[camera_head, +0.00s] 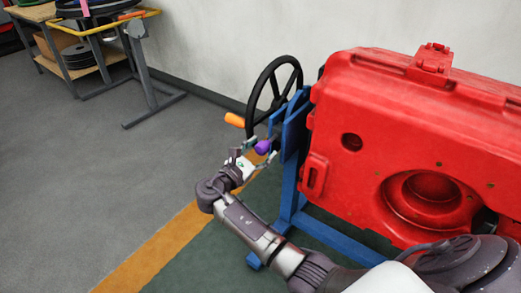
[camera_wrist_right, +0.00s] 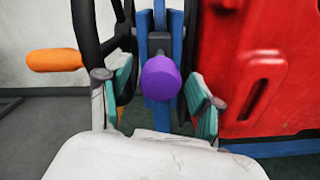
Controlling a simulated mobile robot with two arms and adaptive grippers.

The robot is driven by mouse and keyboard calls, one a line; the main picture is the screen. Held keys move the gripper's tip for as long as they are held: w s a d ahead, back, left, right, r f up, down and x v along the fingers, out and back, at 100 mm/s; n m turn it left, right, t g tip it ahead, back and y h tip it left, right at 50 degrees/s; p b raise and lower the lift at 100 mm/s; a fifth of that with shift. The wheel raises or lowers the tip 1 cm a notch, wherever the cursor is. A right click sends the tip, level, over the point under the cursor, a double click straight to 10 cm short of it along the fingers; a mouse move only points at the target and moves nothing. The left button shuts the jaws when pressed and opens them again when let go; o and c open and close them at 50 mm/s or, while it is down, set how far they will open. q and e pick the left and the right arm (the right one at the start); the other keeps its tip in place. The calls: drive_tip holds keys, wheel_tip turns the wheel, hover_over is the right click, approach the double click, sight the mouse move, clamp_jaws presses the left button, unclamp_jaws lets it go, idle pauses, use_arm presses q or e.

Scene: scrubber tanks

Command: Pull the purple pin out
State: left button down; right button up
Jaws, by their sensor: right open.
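The purple pin (camera_head: 263,147) sticks out from the blue stand (camera_head: 288,190) beside the black handwheel. In the right wrist view the purple pin (camera_wrist_right: 160,78) shows its rounded head facing the camera, midway between the fingers. My right gripper (camera_head: 254,154) is open around the pin's head. In the right wrist view the right gripper (camera_wrist_right: 160,95) has a gap on both sides of the head, and the fingers do not appear to touch it. The pin's shaft is mostly hidden behind the head. My left gripper is not in view.
A black handwheel (camera_head: 273,93) with an orange handle (camera_head: 234,120) stands just left of the pin. A large red tank (camera_head: 365,120) is close on the right. A workbench (camera_head: 75,40) stands at the far left. The grey floor (camera_head: 90,170) between is clear.

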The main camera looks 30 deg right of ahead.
drive_tip(key=v, duration=1.2)
drive_tip(key=shift+s+f, duration=0.1)
